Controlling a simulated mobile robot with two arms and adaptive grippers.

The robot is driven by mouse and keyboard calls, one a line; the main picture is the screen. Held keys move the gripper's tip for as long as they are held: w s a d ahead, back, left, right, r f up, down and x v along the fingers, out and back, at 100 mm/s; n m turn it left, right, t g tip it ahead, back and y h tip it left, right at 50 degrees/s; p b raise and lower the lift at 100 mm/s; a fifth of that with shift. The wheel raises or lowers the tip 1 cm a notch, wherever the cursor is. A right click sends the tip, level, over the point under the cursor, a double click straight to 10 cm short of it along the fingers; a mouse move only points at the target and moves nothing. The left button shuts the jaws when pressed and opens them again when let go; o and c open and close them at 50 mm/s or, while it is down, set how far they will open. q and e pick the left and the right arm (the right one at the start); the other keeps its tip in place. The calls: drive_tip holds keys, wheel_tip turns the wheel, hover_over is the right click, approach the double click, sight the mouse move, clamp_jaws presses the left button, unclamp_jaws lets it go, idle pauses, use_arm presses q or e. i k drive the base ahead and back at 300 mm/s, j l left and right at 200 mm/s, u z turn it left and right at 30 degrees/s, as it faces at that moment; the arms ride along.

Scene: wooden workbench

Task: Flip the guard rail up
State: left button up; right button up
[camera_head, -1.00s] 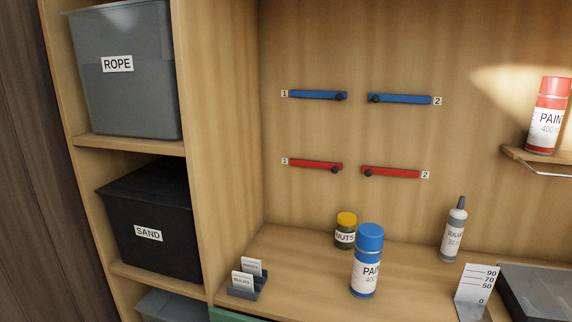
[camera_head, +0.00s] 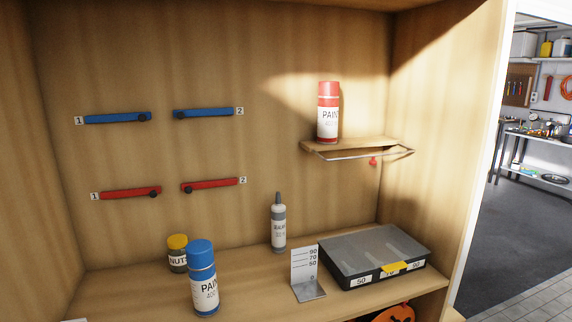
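A small wooden shelf (camera_head: 350,144) is fixed to the back wall on the right. A thin metal guard rail (camera_head: 368,155) runs around its front and hangs just below the shelf's edge, folded down. A small red knob or tab (camera_head: 373,161) shows under the rail on the right. A red paint spray can (camera_head: 328,113) stands upright on the shelf. Neither of my grippers is in view.
On the bench stand a blue paint can (camera_head: 203,278), a nuts jar (camera_head: 177,254), a sealant bottle (camera_head: 278,225), a scale bracket (camera_head: 306,276) and a grey-lidded case (camera_head: 375,256). Blue and red bars (camera_head: 118,118) are on the back wall. Open floor lies at right.

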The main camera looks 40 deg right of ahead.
sight(373, 162)
drive_tip(key=k+z, duration=0.2)
drive_tip(key=z, duration=1.35)
